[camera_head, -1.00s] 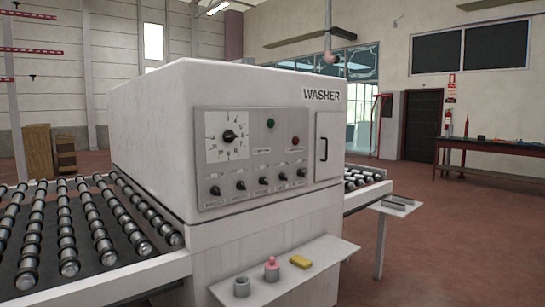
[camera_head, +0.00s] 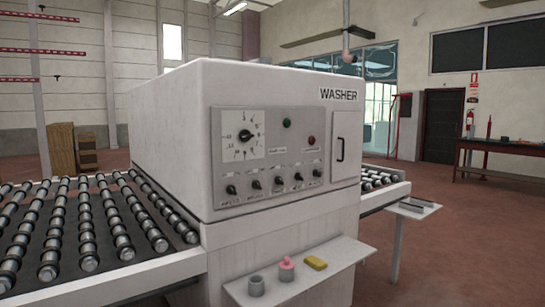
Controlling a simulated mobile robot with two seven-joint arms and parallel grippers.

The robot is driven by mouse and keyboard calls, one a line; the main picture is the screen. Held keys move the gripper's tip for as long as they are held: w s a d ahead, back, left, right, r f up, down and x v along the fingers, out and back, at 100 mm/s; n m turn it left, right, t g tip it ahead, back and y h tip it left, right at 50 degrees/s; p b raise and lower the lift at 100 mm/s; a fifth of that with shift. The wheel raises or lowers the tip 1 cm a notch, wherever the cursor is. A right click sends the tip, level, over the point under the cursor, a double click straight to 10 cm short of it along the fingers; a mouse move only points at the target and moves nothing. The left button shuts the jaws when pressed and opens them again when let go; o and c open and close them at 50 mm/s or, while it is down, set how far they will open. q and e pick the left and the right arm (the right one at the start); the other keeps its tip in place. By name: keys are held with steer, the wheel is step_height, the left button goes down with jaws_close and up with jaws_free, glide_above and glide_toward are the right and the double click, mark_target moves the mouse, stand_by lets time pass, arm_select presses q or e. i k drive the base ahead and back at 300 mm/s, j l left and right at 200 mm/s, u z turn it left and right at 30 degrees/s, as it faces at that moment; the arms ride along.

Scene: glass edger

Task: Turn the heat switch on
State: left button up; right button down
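The white washer machine (camera_head: 165,120) stands in the middle of the head view. Its grey control panel (camera_head: 225,207) faces me at an angle. A row of several small black switches (camera_head: 276,184) runs along the panel's lower part, with labels below them too small to read, so I cannot tell which is the heat switch. Above them are a large black dial (camera_head: 245,135) on a white scale, a green button or lamp (camera_head: 287,123) and a red one (camera_head: 311,140). Neither of my grippers shows in the view.
A shelf (camera_head: 330,266) juts out below the panel, holding a grey cup (camera_head: 257,285), a pink object (camera_head: 287,268) and a yellow block (camera_head: 316,263). A roller conveyor (camera_head: 85,225) extends left. Open floor (camera_head: 465,230) lies to the right.

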mark_target(298, 176)
steer(key=i+l, duration=0.4)
steer(key=i, duration=0.25)
steer(key=i+l, duration=0.4)
steer(key=i, duration=0.2)
steer(key=i+l, duration=0.4)
steer(key=i, duration=0.25)
steer(key=u, duration=0.05)
